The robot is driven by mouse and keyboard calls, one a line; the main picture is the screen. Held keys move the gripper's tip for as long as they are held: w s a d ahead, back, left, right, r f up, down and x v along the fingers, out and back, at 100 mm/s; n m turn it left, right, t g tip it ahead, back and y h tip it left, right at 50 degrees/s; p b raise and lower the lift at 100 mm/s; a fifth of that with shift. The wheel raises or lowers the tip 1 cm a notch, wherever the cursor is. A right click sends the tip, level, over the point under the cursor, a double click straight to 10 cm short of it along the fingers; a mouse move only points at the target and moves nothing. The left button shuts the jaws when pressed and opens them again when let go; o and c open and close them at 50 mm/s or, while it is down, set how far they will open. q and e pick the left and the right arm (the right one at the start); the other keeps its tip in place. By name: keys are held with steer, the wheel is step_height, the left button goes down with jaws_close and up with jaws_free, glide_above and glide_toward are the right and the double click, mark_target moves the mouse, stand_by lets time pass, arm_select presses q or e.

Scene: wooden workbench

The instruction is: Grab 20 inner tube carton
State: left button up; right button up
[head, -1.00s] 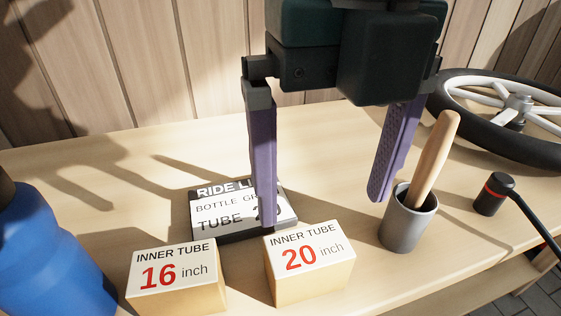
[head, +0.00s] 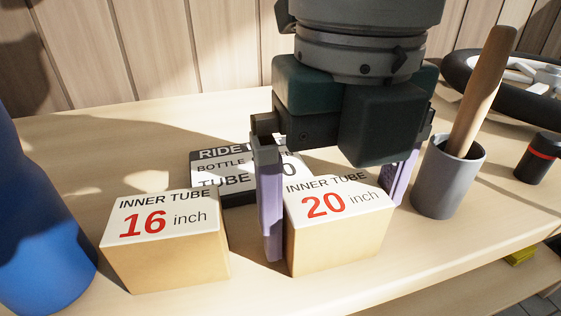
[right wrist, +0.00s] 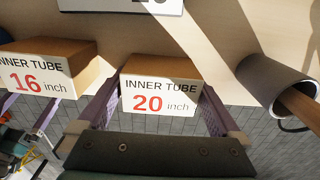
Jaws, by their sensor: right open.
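The 20 inch inner tube carton (head: 336,240) stands on the bench, with a white label and red number. My right gripper (head: 335,225) is open, pointing down, with one purple finger at the carton's left side and the other behind its right side. In the right wrist view, the carton (right wrist: 160,96) lies between the two open fingers (right wrist: 158,112). I cannot tell whether either finger touches it. The 16 inch inner tube carton (head: 165,258) stands to the left, also in the right wrist view (right wrist: 45,68).
A dark sign box (head: 238,198) lies behind the cartons. A grey cup (head: 447,185) with a wooden handle stands close on the right. A blue object (head: 40,240) stands at the left. A wheel (head: 460,68) and a black-and-red tool (head: 539,158) are further right.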

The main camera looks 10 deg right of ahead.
steer(key=c, duration=1.1)
steer(key=shift+r, duration=0.1)
steer(key=shift+c, duration=0.2)
